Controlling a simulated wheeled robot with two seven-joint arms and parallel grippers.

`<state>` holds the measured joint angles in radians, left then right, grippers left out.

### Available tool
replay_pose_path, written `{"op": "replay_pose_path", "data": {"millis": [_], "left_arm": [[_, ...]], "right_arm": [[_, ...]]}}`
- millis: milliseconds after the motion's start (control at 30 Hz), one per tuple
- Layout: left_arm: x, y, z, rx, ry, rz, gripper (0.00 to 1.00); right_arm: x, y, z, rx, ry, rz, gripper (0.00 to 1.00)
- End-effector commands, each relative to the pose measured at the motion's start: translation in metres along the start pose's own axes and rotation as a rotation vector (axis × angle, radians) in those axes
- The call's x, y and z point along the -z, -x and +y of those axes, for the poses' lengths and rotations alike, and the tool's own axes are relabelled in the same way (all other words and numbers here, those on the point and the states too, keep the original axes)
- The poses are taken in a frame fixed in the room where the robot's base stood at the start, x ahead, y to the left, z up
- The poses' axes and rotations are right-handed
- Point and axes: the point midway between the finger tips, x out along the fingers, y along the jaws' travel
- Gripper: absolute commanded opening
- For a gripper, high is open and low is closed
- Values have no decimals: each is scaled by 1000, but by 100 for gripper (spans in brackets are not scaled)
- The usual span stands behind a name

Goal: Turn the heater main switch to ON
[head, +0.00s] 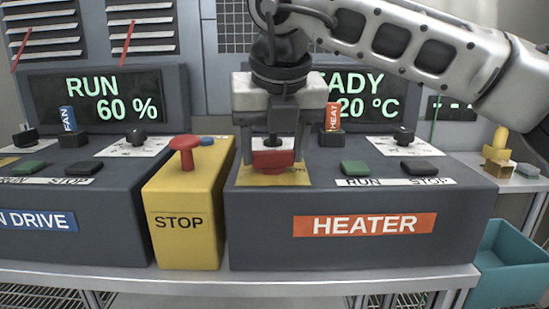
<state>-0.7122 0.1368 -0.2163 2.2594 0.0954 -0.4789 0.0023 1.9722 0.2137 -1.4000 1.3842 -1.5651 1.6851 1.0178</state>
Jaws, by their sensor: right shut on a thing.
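The heater box (265,222) is dark grey with an orange HEATER label (364,224). Its main switch is a red knob (272,161) on a yellow plate (244,178) at the box's left end. My right gripper (273,158) points down over the plate and is shut on the red knob. The fingers and palm hide the knob's upper part and much of the plate's lettering, so I cannot tell the knob's setting. The heater display (385,95) behind is partly covered by my arm; "EADY" and "20 °C" show. My left gripper is not in view.
A yellow STOP box (183,222) with a red mushroom button (186,150) stands close left of the heater box. An orange HEAT tag (333,116) stands just right of the gripper. A teal bin (512,262) is at the lower right.

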Motion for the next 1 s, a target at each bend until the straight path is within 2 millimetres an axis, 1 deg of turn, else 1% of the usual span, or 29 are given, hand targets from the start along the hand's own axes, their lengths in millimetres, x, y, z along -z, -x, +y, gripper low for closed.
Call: {"op": "replay_pose_path", "data": {"millis": [200, 400, 900, 933, 967, 1000], "left_arm": [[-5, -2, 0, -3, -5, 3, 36], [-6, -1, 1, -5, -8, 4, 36], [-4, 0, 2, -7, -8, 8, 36], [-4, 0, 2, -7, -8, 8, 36], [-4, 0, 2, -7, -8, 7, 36], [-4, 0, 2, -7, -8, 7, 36]], "right_arm": [[-1, 0, 1, 43, -106, -4, 34], [-1, 1, 1, 64, -156, -3, 34], [-1, 2, 1, 70, -175, -3, 34], [-1, 2, 0, 70, -175, -3, 59], [-1, 2, 1, 70, -174, -3, 67], [-1, 2, 1, 70, -174, -3, 78]]}}
